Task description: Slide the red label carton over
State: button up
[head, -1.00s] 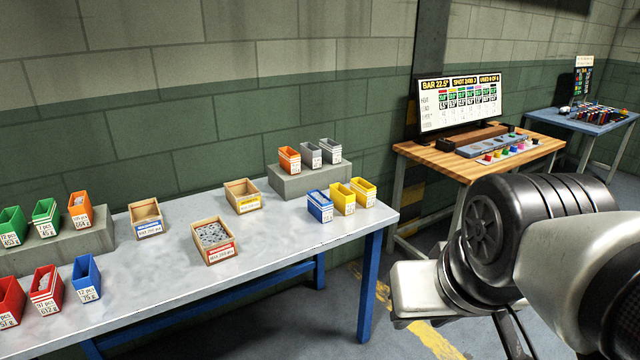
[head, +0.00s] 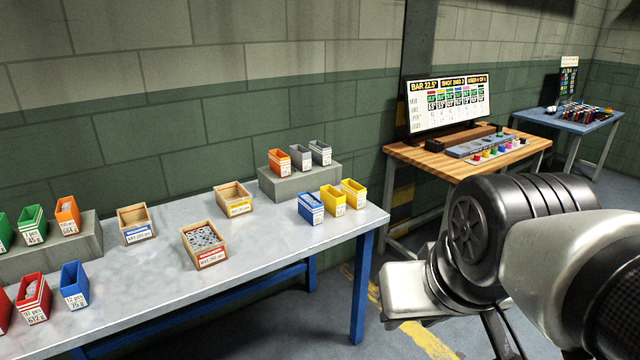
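The red label carton (head: 212,262) is a small open tan box on the grey table, with a red-striped label on its front. Several grey ring-like parts (head: 203,238) lie in it. A similar carton with a blue label (head: 138,236) stands to its left and looks empty. One with a yellow label (head: 238,209) stands behind it to the right. Nothing touches the red label carton. My arm fills the lower right of the view, well apart from the table's cartons. My gripper's fingers do not show.
The grey table (head: 250,262) has blue legs. Small coloured bins stand at its left, and blue and yellow bins (head: 331,200) at its right. A grey riser (head: 300,183) bears more bins. A wooden bench (head: 425,158) with a monitor (head: 447,105) stands behind my arm.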

aim_at(204, 244)
jog(key=i+j+u, duration=0.35)
jog(key=i+u, duration=0.3)
jog(key=i, duration=0.2)
jog(key=i+u, duration=0.35)
jog(key=i, duration=0.15)
jog(key=j, duration=0.05)
